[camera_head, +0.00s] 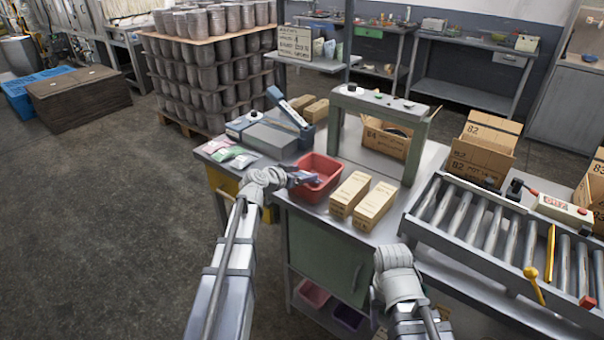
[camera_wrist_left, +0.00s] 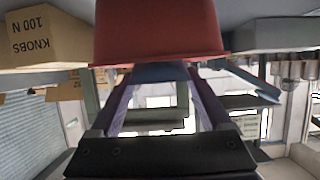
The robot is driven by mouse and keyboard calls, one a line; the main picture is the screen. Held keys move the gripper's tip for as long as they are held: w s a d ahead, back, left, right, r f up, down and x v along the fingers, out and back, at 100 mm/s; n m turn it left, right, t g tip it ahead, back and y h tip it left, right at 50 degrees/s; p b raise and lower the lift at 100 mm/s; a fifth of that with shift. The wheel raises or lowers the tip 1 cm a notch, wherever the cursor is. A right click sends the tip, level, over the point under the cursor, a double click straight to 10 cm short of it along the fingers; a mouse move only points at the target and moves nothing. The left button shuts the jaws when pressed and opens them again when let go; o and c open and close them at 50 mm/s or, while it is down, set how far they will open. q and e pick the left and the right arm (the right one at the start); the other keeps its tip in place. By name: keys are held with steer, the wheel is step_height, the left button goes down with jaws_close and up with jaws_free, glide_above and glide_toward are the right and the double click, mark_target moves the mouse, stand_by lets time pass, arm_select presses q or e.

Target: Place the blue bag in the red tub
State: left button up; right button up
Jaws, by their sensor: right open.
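The red tub (camera_head: 322,192) stands on the table, left of two tan boxes. My left gripper (camera_head: 305,178) reaches over the tub's left rim. In the left wrist view the tub (camera_wrist_left: 160,35) fills the top middle, and a blue thing, seemingly the blue bag (camera_wrist_left: 162,72), sits between the fingertips of my left gripper (camera_wrist_left: 163,82) close to the tub rim. In the head view the bag is hard to tell apart from the fingers. My right gripper (camera_head: 392,256) is low in front of the table's edge, open; its fingers are hard to make out.
Pink, green and white bags (camera_head: 238,155) lie on the table left of the tub. Tan boxes (camera_head: 360,200) stand right of it, a grey-green frame (camera_head: 412,150) behind them. A roller conveyor (camera_head: 500,235) is at right, a grey scale-like device (camera_head: 270,140) behind the bags.

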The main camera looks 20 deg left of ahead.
arm_select(q)
steer(key=shift+o, duration=1.2)
steer(key=shift+r, duration=0.15)
steer(key=shift+r+p, duration=0.35)
steer(key=shift+p, duration=0.1)
steer(key=shift+r+p, duration=0.5)
steer(key=p+v, duration=0.4)
steer(key=v, duration=0.7)
steer(key=shift+s, duration=0.45)
steer(key=shift+a+f, duration=0.15)
